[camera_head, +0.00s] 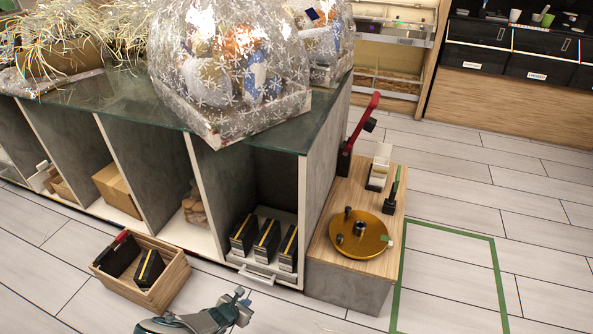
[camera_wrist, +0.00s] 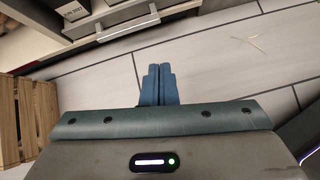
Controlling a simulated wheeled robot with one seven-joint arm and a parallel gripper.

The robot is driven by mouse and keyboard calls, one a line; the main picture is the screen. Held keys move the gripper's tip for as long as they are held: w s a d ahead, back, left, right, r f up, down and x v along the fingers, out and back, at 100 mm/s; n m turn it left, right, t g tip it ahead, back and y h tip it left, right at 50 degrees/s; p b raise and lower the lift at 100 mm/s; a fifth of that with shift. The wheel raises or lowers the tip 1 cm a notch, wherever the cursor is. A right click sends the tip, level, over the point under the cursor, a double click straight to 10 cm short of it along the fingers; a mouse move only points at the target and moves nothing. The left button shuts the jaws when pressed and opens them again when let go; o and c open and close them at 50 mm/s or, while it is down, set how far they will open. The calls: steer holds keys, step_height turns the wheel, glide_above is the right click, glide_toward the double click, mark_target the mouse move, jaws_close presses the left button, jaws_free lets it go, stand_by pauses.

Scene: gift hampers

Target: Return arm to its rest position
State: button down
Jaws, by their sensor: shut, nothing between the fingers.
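My gripper shows in the wrist view (camera_wrist: 158,84), with its two blue-grey fingers together and nothing between them. It points over bare floor. In the head view, part of my arm shows low at the bottom centre, in front of the shelf unit. A wooden crate (camera_head: 165,288) stands on the floor to its left, holding black boxes. The crate's side also shows at the left edge of the wrist view (camera_wrist: 22,120). My gripper is apart from the crate and from the shelf.
A glass-topped counter (camera_head: 110,104) bears wrapped hampers (camera_head: 235,65). Its lowest right compartment holds black boxes (camera_head: 267,240) on a pull-out tray. A low wooden stand (camera_head: 325,245) carries a round gold turntable (camera_head: 362,240). A green outline (camera_head: 449,226) marks clear floor at right.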

steer(key=w+d+r+m+g+p, duration=0.15)
steer(key=d+r+m, duration=0.25)
steer(key=r, duration=0.7)
steer(key=w+d+r+m+g+h+p, duration=0.1)
steer(key=w+d+r+m+p, duration=0.3)
steer(key=r, duration=0.7)
steer(key=w+d+r+m+g+p, duration=0.1)
steer(key=d+r+m+g+p, duration=0.3)
steer(key=r, duration=0.6)
steer(key=s+d+r+m+y+p, duration=0.15)
steer(key=d+r+m, duration=0.3)
steer(key=r, duration=0.55)
steer(key=s+d+r+m+p, duration=0.1)
steer(key=s+d+r+m, duration=0.25)
steer(key=d+r, duration=0.45)
steer(key=s+d+r+m+y+p, duration=0.1)
steer(key=s+d+r+m+p, duration=0.1)
steer(key=s+r, duration=0.4)
steer(key=s+d+r+m+t+y+p, duration=0.1)
steer(key=s+d+r+m+p, duration=0.2)
steer(key=s+r, duration=0.3)
steer(key=s+d+r+m+y+p, duration=0.1)
steer(key=s+r+m, duration=0.3)
steer(key=r, duration=0.6)
steer(key=shift+s+d+r+m+p, duration=0.4)
steer(key=shift+s+d+p, duration=0.5)
steer(key=shift+s, duration=0.15)
